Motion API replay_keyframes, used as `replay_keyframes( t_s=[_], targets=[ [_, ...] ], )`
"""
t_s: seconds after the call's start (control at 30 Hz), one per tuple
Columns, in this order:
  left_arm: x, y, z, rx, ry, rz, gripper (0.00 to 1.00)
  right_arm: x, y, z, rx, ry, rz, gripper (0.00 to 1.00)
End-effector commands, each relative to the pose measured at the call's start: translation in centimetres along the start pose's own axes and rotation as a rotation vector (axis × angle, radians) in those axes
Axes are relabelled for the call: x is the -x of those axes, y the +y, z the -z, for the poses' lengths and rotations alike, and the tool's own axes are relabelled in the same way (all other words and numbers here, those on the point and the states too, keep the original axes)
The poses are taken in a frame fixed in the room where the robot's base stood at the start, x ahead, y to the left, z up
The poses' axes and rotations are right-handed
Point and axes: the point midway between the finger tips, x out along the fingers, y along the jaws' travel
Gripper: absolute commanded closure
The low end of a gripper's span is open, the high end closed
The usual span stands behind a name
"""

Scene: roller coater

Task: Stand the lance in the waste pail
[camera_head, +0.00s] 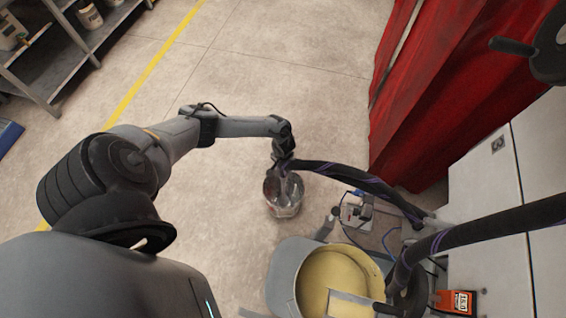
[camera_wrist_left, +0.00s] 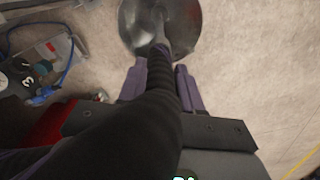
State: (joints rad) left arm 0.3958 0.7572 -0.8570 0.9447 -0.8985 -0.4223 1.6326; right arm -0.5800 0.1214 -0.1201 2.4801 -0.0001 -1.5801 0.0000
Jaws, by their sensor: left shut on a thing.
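The waste pail (camera_head: 283,208) is a metal bucket on the floor near the middle of the head view. It shows at the top of the left wrist view (camera_wrist_left: 190,20). My left gripper (camera_head: 284,160) is above the pail, shut on the lance. In the left wrist view its fingers (camera_wrist_left: 162,82) close around the lance and hose end. The grey lance (camera_wrist_left: 160,32) points down from the fingers, its lower part within the pail's outline. I cannot tell whether its tip touches the bottom. A dark, purple-striped hose (camera_head: 350,178) runs from the lance toward the right. My right gripper is not in view.
A drum of yellow material (camera_head: 335,278) stands at the lower middle. A small device with a blue cable (camera_head: 354,212) sits between pail and machine cabinet (camera_head: 490,170). A red curtain (camera_head: 430,110) hangs at right, shelves (camera_head: 45,55) stand at left. The floor left of the pail is clear.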

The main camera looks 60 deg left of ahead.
Motion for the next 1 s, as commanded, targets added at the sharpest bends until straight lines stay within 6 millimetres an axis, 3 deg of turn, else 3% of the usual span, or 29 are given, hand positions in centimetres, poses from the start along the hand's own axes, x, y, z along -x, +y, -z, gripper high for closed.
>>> replay_keyframes(
  t_s=[0.57, 0.6, 0.7, 0.77, 1.0],
  targets=[
    [-1.8, 0.1, 0.1, 0.0, 0.0, -0.001, 1.0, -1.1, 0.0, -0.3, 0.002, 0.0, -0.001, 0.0],
    [-1.6, 0.0, 0.1, 0.0, 0.001, 0.0, 0.6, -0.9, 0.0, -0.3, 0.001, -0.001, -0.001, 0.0],
    [-1.6, 0.0, 0.0, 0.0, 0.0, 0.0, 0.45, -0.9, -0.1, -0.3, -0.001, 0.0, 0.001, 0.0],
    [-1.6, 0.0, 0.0, 0.0, 0.0, 0.0, 0.36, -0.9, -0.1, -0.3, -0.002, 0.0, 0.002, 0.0],
    [-1.7, 0.0, -0.1, 0.0, -0.001, 0.0, 0.36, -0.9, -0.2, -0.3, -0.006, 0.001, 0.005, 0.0]
  ],
)
